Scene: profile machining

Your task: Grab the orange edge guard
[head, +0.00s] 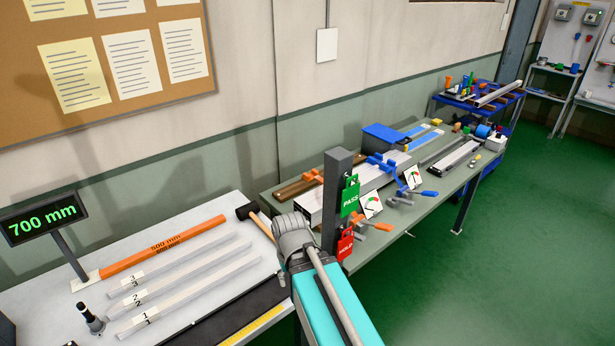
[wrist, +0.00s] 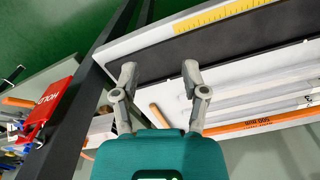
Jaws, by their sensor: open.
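The long orange strip (head: 165,247), marked 500 mm, lies flat on the near light-topped table behind the pale bars, its left end near the sign stand's foot. It is the only long orange piece on this table and looks like the edge guard. In the wrist view the orange strip (wrist: 262,122) shows at the lower right. My gripper (wrist: 160,72) is open and empty in the wrist view, its fingertips over the dark strip along the table's front. The orange strip lies to the right of it and apart from it. My gripper is not clearly visible in the head view.
Several pale bars (head: 190,273) with number tags lie in front of the strip. A black-headed hammer (head: 247,211) lies at its right. A sign stand (head: 70,255) reading 700 mm is at the left. A dark post (head: 336,190) with PASS and HOLD tags rises at the right.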

